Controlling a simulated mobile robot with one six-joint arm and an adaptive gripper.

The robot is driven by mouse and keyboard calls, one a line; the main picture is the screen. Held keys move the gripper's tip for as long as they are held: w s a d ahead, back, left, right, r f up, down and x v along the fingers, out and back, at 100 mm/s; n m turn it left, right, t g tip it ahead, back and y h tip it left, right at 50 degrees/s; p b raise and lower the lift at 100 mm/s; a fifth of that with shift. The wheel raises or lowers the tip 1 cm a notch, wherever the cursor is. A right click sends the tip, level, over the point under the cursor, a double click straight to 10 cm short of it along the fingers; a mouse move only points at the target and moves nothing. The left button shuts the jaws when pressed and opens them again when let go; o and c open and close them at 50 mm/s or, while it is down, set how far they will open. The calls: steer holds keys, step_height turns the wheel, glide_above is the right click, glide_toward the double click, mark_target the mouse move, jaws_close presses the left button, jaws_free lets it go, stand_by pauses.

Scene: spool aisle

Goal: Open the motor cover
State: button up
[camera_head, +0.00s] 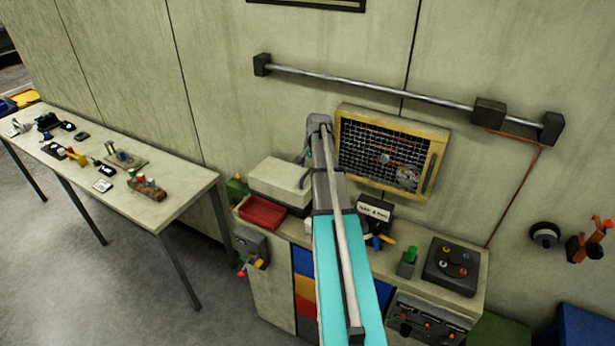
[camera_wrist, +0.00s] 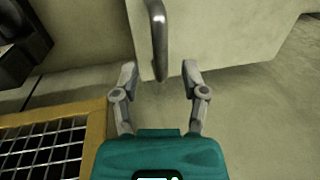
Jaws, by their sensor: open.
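The motor cover looks to be the cream box lid (camera_head: 282,180) on a dark base at the back left of the workbench. In the wrist view, a cream panel (camera_wrist: 215,35) fills the top, with a bent grey metal handle (camera_wrist: 158,35) on it. My gripper (camera_wrist: 160,80) is open and empty, its two fingers apart. The handle's lower end appears between the fingertips in the picture; I cannot tell whether they touch it. In the head view, my arm hides most of the gripper and the lid's right side. The lid looks closed.
A yellow-framed mesh panel (camera_head: 437,165) hangs on the wall right of the lid. A red tray (camera_head: 262,211) sits in front of the lid. A metal rail (camera_head: 370,87) runs above. The bench (camera_head: 465,270) also holds a button box (camera_head: 452,266).

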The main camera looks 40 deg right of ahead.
steer(key=shift+w+a+f+b, duration=0.1)
steer(key=shift+w+f+b, duration=0.05)
steer(key=shift+f+b, duration=0.5)
steer(key=shift+w+a+f+b, duration=0.1)
steer(key=shift+f+b, duration=0.3)
steer(key=shift+f, duration=0.3)
jaws_close()
